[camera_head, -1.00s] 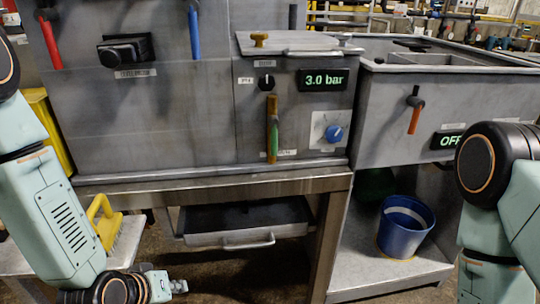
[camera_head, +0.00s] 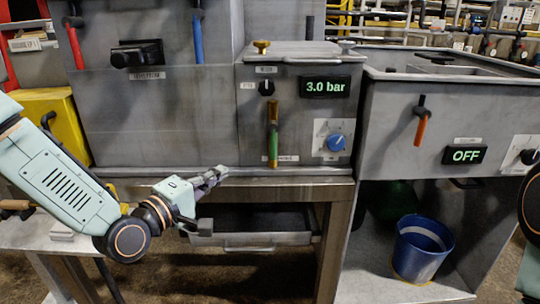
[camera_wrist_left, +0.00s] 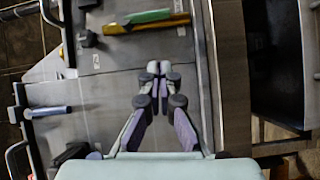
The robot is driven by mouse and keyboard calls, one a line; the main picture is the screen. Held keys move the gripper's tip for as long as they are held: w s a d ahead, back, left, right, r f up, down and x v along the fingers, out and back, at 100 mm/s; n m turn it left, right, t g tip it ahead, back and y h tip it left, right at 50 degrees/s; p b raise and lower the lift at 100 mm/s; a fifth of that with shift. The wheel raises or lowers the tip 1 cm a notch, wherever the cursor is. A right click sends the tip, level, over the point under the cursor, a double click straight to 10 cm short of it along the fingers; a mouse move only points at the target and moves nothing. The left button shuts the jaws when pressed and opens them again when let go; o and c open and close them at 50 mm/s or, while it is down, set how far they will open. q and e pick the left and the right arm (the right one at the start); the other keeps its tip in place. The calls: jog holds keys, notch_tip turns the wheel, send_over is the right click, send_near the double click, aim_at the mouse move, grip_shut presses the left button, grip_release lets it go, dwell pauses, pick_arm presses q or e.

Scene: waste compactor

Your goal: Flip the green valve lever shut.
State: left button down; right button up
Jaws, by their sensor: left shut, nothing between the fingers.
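The green valve lever (camera_head: 272,146) hangs vertically on the front of the grey machine panel, below a small black knob. A gold-brown length stands above and behind the green part. In the left wrist view, the green lever (camera_wrist_left: 150,15) lies across the top beside a gold bar. My left gripper (camera_head: 219,173) is shut and empty, low and to the left of the lever, near the panel's bottom ledge. Its closed fingertips also show in the left wrist view (camera_wrist_left: 157,68), apart from the lever. My right gripper is out of view.
A lit display (camera_head: 325,87) reads 3.0 bar, above a blue dial (camera_head: 336,142) right of the lever. Red (camera_head: 75,45) and blue (camera_head: 197,40) levers hang at upper left. A ledge (camera_head: 250,172) runs below the panel. A blue bucket (camera_head: 422,248) stands at lower right.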

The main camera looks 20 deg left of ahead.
pick_arm(q)
jog(key=shift+s+a+r+n, duration=0.1)
jog(key=shift+a+r+n, duration=0.2)
jog(key=shift+n, duration=0.4)
jog(key=shift+w+f, duration=0.15)
jog(key=shift+w, duration=0.05)
jog(key=b, duration=0.5)
send_near(273, 141)
jog(key=w+a+f, duration=0.1)
jog(key=w+f, duration=0.2)
jog(key=w, duration=0.3)
jog(key=shift+w+d+r, duration=0.2)
jog(key=shift+w+d, duration=0.3)
jog(key=shift+d, duration=0.2)
jog(key=shift+d+f, duration=0.1)
jog(key=shift+d, duration=0.05)
